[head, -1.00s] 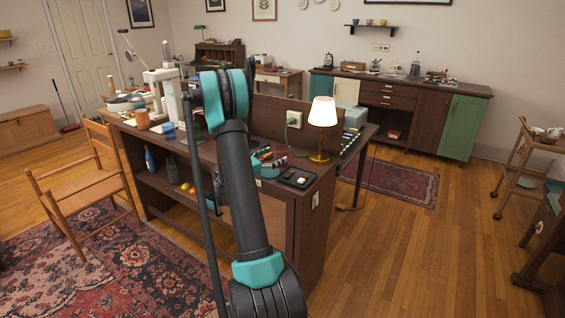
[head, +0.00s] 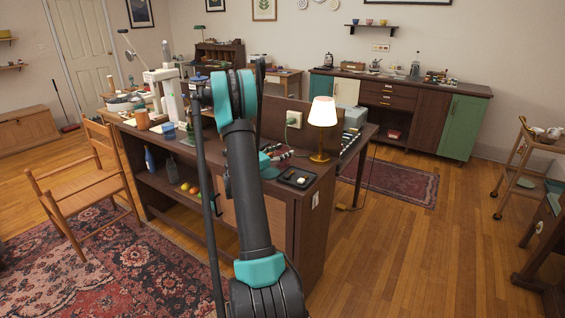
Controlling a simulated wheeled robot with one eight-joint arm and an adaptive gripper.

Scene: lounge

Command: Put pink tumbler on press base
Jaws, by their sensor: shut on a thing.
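A white press-like machine (head: 172,101) stands on the desk, left of my arm. Its upright column and overhanging head show, but its base is partly hidden and hard to make out at this size. I cannot make out a pink tumbler anywhere in the head view. My arm rises through the middle of the picture and bends at a teal joint in front of the desk. My gripper is hidden behind the arm, so neither its fingers nor anything in them shows.
Open floor lies to the right.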

